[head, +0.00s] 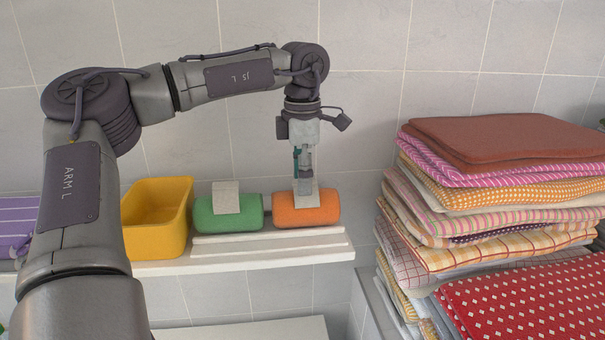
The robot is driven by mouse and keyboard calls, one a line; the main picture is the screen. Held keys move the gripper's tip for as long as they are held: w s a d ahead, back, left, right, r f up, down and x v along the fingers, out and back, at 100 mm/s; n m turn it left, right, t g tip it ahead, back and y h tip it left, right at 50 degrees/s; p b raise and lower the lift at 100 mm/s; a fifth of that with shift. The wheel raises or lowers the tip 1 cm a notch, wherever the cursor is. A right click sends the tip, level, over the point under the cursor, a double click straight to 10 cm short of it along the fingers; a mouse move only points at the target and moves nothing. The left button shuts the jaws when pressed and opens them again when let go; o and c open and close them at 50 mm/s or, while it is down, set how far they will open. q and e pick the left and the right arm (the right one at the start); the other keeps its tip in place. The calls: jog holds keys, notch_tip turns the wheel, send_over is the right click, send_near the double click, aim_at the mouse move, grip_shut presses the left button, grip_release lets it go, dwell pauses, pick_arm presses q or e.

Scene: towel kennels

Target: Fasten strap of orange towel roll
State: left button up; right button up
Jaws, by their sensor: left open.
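The orange towel roll (325,209) lies on the shelf at the middle of the head view, with its axis running left to right. A pale strap (305,201) lies over its top and front; whether it is fastened I cannot tell. My left gripper (304,177) points straight down from above, right over the strap. It is open, and its fingertips are at or just above the strap; contact is too small to make out. My right gripper is not in view.
A green towel roll (229,214) with a pale strap (226,197) lies just left of the orange one. A yellow bin (153,235) stands further left on the white shelf (274,254). A tall stack of folded towels (493,180) fills the right side. The tiled wall is close behind.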

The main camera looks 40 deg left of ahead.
pick_arm(q)
jog(key=shift+c, duration=0.3)
jog(key=c, duration=1.1)
jog(key=shift+s, duration=0.1)
grip_shut()
jog(key=shift+d, duration=0.1)
jog(key=shift+w+a+f+g+h, duration=0.3)
jog(key=shift+a+f+g+h, duration=0.2)
jog(key=shift+g+h, duration=0.3)
jog(key=shift+w+a+f+g+h, duration=0.35)
jog(key=shift+f+g+h, duration=0.2)
jog(key=shift+h, duration=0.45)
jog(key=shift+s, duration=0.1)
